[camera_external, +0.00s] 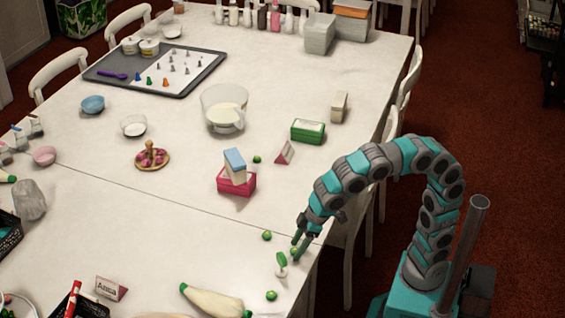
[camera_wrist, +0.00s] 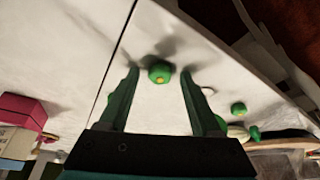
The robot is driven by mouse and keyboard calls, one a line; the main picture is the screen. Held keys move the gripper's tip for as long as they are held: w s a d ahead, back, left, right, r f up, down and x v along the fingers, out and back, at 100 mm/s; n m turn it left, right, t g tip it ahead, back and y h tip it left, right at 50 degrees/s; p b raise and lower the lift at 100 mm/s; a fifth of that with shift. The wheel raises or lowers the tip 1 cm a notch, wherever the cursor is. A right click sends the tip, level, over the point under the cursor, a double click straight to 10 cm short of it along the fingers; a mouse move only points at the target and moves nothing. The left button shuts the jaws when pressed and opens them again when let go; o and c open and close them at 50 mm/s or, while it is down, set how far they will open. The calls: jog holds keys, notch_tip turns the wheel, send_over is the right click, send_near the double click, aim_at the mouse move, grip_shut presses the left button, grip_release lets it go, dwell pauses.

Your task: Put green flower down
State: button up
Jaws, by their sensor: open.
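A green flower (camera_wrist: 160,73) with a yellowish centre lies between and just beyond my fingertips in the wrist view. In the external view a green flower (camera_external: 294,251) shows at the fingertips, near the table's right edge. It appears to be at the tabletop; whether a finger touches it I cannot tell. My gripper (camera_external: 300,243) points down at the table; in the wrist view its two green fingers (camera_wrist: 162,88) are spread apart with a gap on both sides of the flower. Other green flowers lie nearby, one to the left (camera_external: 267,236) and one in front (camera_external: 271,295).
A small white item with a green top (camera_external: 281,265) stands close to my gripper. A piping bag (camera_external: 212,301) lies at the front. A pink box (camera_external: 236,182) and a green box (camera_external: 308,131) stand farther back.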

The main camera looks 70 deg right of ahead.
jog(key=v, duration=1.2)
jog(key=shift+r, duration=0.15)
jog(key=s+d+f+n+g, duration=0.1)
jog(key=s+d+f+n, duration=0.15)
jog(key=d+f, duration=0.45)
jog(key=s+d+f+n+g, duration=0.1)
jog(key=s+d+f, duration=0.2)
jog(key=d, duration=0.8)
jog(key=s+d+f+m+g+h+p, duration=0.2)
jog(key=s+d+f+m, duration=0.6)
jog(key=s+f, duration=0.5)
jog(key=shift+s+d+f+g+p, duration=0.2)
jog(key=shift+d+f+g+p, duration=0.2)
jog(key=shift+d+g+p, duration=0.55)
jog(key=shift+d+m+b, duration=0.2)
jog(key=shift+m+b, duration=0.05)
jog(key=shift+b, duration=0.05)
